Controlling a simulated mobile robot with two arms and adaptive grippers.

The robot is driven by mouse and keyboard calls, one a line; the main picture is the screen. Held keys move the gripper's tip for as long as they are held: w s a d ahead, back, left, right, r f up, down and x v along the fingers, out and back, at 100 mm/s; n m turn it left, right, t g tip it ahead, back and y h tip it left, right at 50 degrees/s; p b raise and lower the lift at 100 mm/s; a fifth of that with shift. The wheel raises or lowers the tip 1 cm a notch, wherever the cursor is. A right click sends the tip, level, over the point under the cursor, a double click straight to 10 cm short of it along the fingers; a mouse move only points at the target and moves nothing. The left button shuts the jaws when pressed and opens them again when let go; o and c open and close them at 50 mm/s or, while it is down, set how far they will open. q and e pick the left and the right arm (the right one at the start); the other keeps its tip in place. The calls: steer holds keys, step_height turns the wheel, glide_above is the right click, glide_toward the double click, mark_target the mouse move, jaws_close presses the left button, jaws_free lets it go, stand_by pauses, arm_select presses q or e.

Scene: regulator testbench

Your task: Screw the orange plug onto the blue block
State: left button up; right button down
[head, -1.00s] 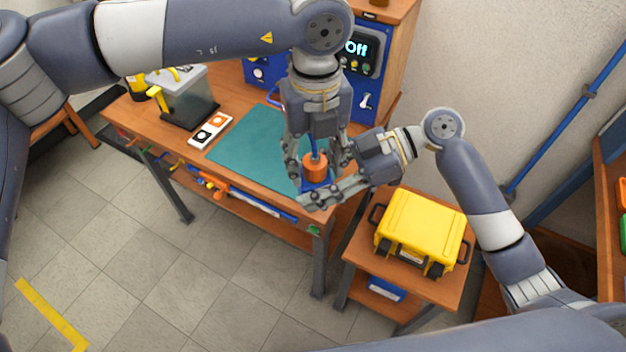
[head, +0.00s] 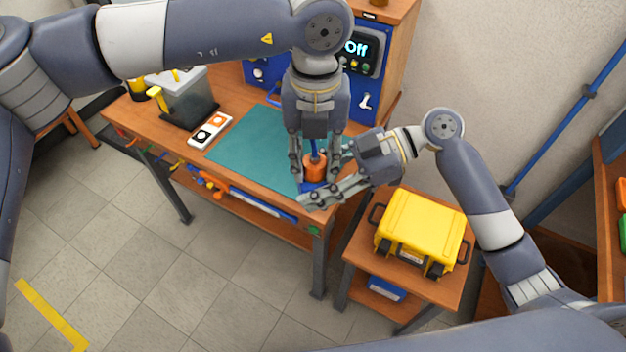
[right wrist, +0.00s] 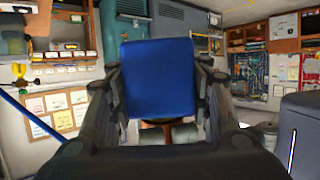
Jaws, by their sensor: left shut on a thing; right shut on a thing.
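The orange plug (head: 315,167) sits upright on top of the blue block (head: 312,187) in the head view, with a blue stem rising from it. My left gripper (head: 315,172) points down from above, its fingers shut around the plug. My right gripper (head: 330,190) comes in from the right, shut on the blue block. In the right wrist view the blue block (right wrist: 158,78) fills the space between both fingers. Fingers hide parts of the plug and block, so how deep the plug is seated cannot be told.
A teal mat (head: 245,145) covers part of the wooden workbench (head: 130,108). A blue panel with an "Off" display (head: 357,48) stands behind. A yellow case (head: 420,225) sits on a small side table to the right. A two-button box (head: 210,131) lies left of the mat.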

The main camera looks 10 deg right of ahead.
arm_select(q)
steer(key=o, duration=1.2)
steer(key=shift+c, duration=0.2)
steer(key=shift+r, duration=2.3)
steer(key=shift+c, duration=0.4)
